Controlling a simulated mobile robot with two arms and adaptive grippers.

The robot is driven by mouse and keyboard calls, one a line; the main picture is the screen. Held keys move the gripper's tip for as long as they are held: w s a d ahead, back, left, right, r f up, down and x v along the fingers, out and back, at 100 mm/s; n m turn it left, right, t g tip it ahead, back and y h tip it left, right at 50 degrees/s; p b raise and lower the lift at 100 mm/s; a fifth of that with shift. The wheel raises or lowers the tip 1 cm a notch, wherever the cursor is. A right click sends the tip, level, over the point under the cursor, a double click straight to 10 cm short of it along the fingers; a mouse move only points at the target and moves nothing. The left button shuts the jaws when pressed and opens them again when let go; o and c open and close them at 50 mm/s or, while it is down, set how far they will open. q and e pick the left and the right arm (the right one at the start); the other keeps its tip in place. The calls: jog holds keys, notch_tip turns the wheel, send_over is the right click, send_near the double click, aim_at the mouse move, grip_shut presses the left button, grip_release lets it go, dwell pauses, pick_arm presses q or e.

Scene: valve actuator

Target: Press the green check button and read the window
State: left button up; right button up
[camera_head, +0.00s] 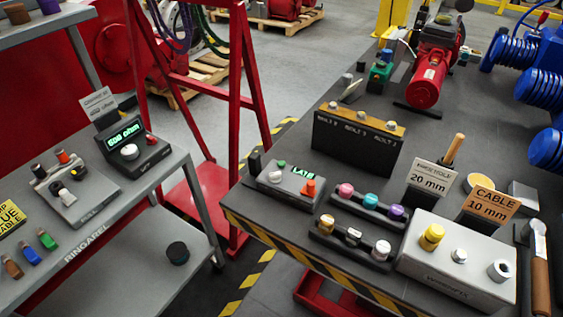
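A grey box (284,200) sits on the left end of the dark worktable. It has a small lit window (303,172) with green characters that look like "LATB", too small to read surely. Behind the window's left side is a small green button (282,164). A pale knob (275,177) and an orange cone-shaped piece (309,187) are also on this box. On the left cart, a dark meter (130,150) has a green-lit window (125,132) that appears to read "600 ohm". Neither of my grippers is in view, and nothing touches the button.
Racks of coloured knobs (370,207), a dark panel (355,143), a pale box with a yellow knob (455,268) and signed holders (432,178) crowd the table. A red motor (430,78) stands behind. A floor gap separates the cart and table.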

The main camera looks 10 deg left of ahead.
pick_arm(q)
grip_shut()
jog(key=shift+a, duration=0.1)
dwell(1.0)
